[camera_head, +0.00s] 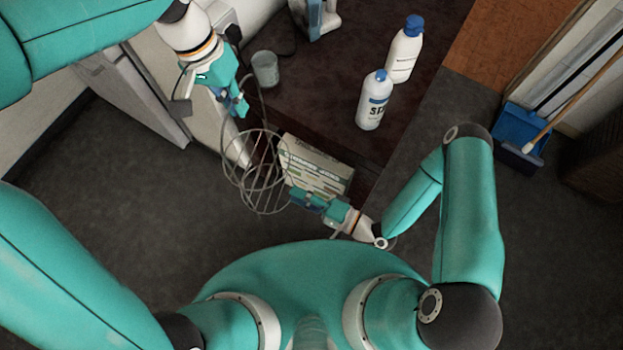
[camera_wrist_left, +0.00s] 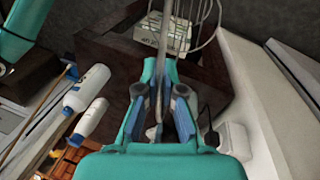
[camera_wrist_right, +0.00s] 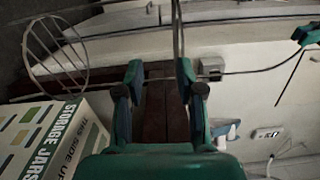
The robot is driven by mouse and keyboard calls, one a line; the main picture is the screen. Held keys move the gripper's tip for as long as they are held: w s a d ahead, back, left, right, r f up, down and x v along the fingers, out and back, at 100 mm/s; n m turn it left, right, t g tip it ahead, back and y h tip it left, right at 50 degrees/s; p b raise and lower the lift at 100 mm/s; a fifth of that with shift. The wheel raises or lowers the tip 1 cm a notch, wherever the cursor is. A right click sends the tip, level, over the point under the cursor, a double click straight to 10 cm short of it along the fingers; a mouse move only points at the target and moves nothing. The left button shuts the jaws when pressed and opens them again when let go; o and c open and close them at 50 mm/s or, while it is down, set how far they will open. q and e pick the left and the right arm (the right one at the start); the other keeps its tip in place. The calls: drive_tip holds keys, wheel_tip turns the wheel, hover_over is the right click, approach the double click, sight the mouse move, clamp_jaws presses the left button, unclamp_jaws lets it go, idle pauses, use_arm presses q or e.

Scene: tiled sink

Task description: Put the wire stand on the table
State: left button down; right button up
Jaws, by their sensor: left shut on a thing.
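The wire stand (camera_head: 249,190) is a thin grey wire cage with a long stem. It hangs from my left gripper (camera_head: 241,106), beside the dark table (camera_head: 330,85) near its front left corner. In the left wrist view my left gripper (camera_wrist_left: 166,92) is shut on the stem, and the cage (camera_wrist_left: 200,42) extends beyond the fingertips. My right gripper (camera_head: 297,195) is low beside the storage jars box. In the right wrist view its fingers (camera_wrist_right: 158,75) are apart, and wires of the stand (camera_wrist_right: 58,55) show beyond them.
The storage jars box (camera_head: 318,172) is close to the cage and my right gripper. A glass (camera_head: 265,69) and two white bottles (camera_head: 374,100) (camera_head: 405,52) stand on the table. The middle of the tabletop is clear. A blue dustpan (camera_head: 524,132) is at the far right.

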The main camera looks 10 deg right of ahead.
drive_tip(key=w+d+r, duration=0.1)
drive_tip(key=w+d, duration=0.1)
approach(257, 162)
drive_tip(key=w+a+f, duration=0.1)
drive_tip(key=w+a, duration=0.4)
drive_tip(key=shift+w+a+f, duration=0.2)
drive_tip(key=shift+a+f, duration=0.05)
drive_tip(key=shift+f, duration=0.1)
